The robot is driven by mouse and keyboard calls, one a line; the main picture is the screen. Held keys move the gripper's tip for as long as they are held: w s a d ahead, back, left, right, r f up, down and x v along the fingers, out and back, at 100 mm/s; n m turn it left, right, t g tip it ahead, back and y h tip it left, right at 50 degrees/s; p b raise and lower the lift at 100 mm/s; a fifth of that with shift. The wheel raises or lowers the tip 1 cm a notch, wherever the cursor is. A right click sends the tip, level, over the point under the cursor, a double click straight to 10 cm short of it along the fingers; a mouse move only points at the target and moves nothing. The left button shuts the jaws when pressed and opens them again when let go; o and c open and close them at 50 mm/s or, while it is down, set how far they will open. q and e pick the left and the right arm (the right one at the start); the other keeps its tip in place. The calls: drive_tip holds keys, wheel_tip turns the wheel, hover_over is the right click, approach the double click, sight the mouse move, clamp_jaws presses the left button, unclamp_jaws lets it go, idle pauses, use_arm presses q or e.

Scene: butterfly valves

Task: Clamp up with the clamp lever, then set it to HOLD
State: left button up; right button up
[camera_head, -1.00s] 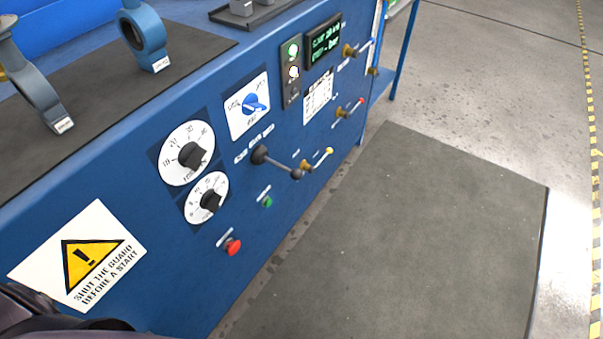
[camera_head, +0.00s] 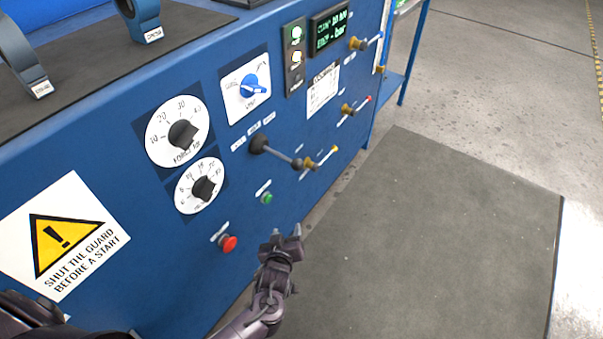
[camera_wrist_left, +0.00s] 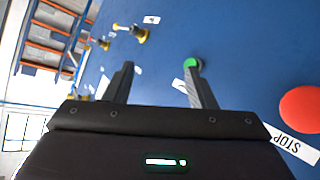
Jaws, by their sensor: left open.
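The lever (camera_head: 278,154) that I take as the clamp lever is on the blue panel, right of the dials. My right gripper is not in view.
A red stop button (camera_head: 228,243) and the green button (camera_head: 267,198) are near my left gripper. A brass valve with a yellow-tipped handle (camera_head: 322,158) is just right of the lever. Other valves (camera_head: 350,108), a blue selector (camera_head: 252,88) and a lit display (camera_head: 331,28) are above. The floor mat (camera_head: 440,220) is clear.

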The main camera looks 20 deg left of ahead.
use_arm(q)
wheel_tip(320, 180, up, 8)
drive_tip(key=w+d+n+t+b, duration=0.1)
drive_tip(key=w+d+n+t, duration=0.1)
drive_tip(key=w+n, duration=0.1)
drive_tip(key=n+t+y+b, duration=0.2)
drive_tip(key=n+t, duration=0.1)
drive_tip(key=n, duration=0.2)
approach(298, 159)
drive_tip(key=w, duration=0.1)
drive_tip(key=w+f, duration=0.1)
drive_tip(key=w+a, duration=0.1)
drive_tip(key=w, duration=0.1)
drive_tip(key=shift+f, duration=0.25)
drive_tip(key=x, duration=0.6)
drive_tip(key=shift+w+a, duration=0.1)
drive_tip(key=shift+w, duration=0.2)
drive_tip(key=shift+w+a, duration=0.1)
drive_tip(key=shift+w, duration=0.3)
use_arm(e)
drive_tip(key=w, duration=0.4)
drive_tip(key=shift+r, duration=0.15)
use_arm(q)
drive_tip(key=shift+c, duration=0.3)
clamp_jaws()
